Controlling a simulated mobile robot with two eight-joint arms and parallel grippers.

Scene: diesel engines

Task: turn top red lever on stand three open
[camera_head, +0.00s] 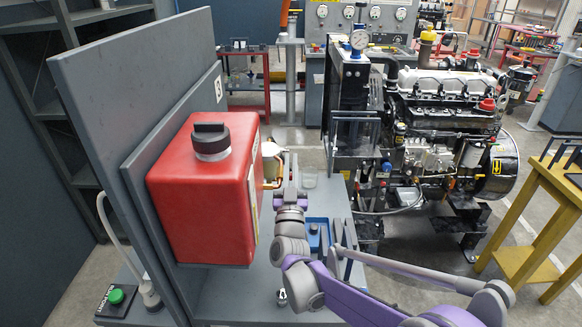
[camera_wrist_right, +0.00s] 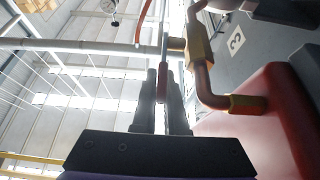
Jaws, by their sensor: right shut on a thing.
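Stand three is a grey bench with an upright panel (camera_head: 140,110) and a small plate marked 3 (camera_head: 218,88); the plate also shows in the wrist view (camera_wrist_right: 236,42). A red tank (camera_head: 205,195) with a black cap is mounted on the panel. Copper pipe (camera_wrist_right: 205,90) with brass fittings runs from the tank's side. My right gripper (camera_head: 283,168) is beside the tank at this pipework. In the wrist view its two fingers (camera_wrist_right: 163,100) are shut around the thin red lever (camera_wrist_right: 163,84), which points down between them. The lever is hidden in the head view.
A green button box (camera_head: 115,300) is at lower left.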

